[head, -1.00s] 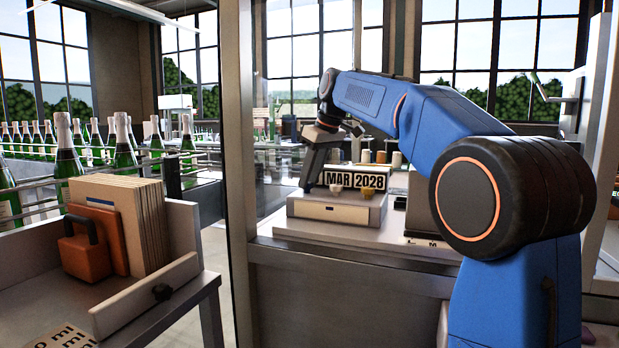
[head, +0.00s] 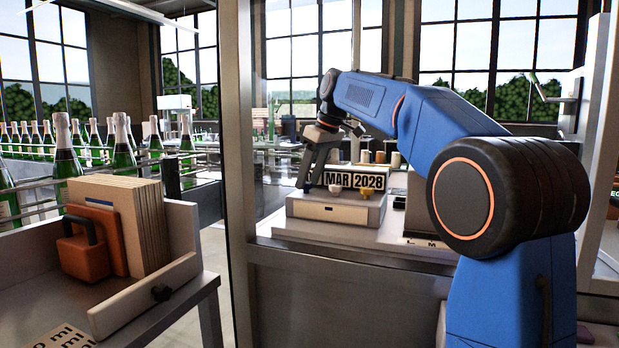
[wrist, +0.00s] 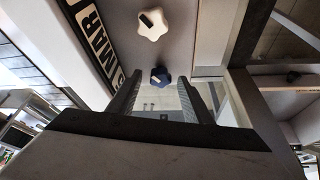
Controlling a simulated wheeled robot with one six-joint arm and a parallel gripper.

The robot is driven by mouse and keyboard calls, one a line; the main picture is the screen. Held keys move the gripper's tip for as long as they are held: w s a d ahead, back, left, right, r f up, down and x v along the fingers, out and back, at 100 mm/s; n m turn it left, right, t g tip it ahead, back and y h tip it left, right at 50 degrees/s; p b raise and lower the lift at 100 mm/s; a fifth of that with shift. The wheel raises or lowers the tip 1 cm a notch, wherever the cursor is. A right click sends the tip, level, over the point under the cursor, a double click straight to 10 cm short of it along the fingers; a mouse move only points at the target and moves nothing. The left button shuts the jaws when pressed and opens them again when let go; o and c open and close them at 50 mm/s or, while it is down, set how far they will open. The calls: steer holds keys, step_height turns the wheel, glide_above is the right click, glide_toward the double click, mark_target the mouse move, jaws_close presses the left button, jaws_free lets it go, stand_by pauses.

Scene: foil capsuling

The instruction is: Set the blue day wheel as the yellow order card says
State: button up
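The blue day wheel (wrist: 160,76) is a small lobed knob on the grey face of the date unit. In the wrist view it shows beyond and between my fingertips, with a gap on each side. My gripper (wrist: 161,84) is open and empty. In the head view my gripper (head: 313,186) is at the left end of the date unit (head: 328,212), and the blue wheel is not distinguishable there. The date plates (head: 354,180) read MAR and 2028; the day is not readable. I cannot make out a yellow order card in either view.
A white lobed wheel (wrist: 152,25) sits beside the blue one; it also shows in the head view (head: 335,188), left of a yellowish wheel (head: 365,194). A metal frame post (head: 240,180) stands left of the bench. A tray (head: 150,300) with boards is at the left.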

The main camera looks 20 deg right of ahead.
steer(key=v, duration=1.7)
steer(key=shift+s+d+r, duration=0.1)
steer(key=shift+s+r, duration=0.05)
